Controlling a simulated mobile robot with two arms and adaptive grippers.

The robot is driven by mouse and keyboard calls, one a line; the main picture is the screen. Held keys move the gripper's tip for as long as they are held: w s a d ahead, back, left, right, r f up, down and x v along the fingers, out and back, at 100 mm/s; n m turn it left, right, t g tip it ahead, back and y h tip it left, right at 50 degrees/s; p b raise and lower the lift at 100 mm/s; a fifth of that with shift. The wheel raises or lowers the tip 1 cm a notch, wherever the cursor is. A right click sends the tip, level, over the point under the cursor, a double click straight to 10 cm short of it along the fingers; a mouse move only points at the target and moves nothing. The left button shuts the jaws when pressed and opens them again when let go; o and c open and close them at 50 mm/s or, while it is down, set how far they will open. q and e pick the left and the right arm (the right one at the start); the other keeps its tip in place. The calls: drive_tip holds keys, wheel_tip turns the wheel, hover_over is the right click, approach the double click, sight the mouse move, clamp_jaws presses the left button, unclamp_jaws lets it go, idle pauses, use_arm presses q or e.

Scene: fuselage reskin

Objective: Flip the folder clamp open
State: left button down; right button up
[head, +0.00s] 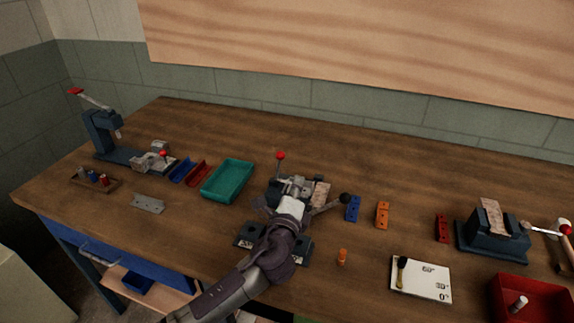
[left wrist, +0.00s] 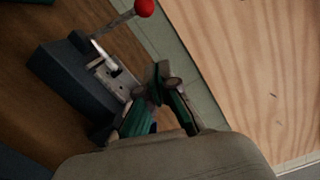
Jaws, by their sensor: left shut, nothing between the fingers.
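The folder (head: 300,190) stands mid-bench, a dark and metal device partly hidden behind my left arm. Its clamp lever with a red ball (head: 280,156) points up at the back. A second handle with a black ball (head: 344,198) sticks out to the right. In the left wrist view, a red-ball lever (left wrist: 144,8) rises beside a metal block (left wrist: 113,80) on a dark body. My left gripper (head: 288,200) is over the folder, shut and empty. Its fingers (left wrist: 158,95) show close beside the metal block; contact cannot be told. My right gripper is not in view.
A teal tray (head: 229,181) lies left of the folder, with a lever press (head: 104,132) farther left. Blue (head: 353,209) and orange (head: 382,215) blocks lie to the right. A white angle board (head: 420,279) and red bin (head: 535,300) are front right. The back of the bench is clear.

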use_arm(q)
drive_tip(key=x, duration=0.4)
drive_tip(key=a, duration=0.1)
drive_tip(key=w+a+r+p, duration=0.1)
drive_tip(key=shift+w+a, duration=0.3)
drive_tip(key=shift+a, duration=0.05)
drive_tip(key=shift+a+p, duration=0.3)
drive_tip(key=shift+a, duration=0.1)
drive_tip(key=shift+w, duration=0.1)
drive_tip(key=shift+d, duration=0.1)
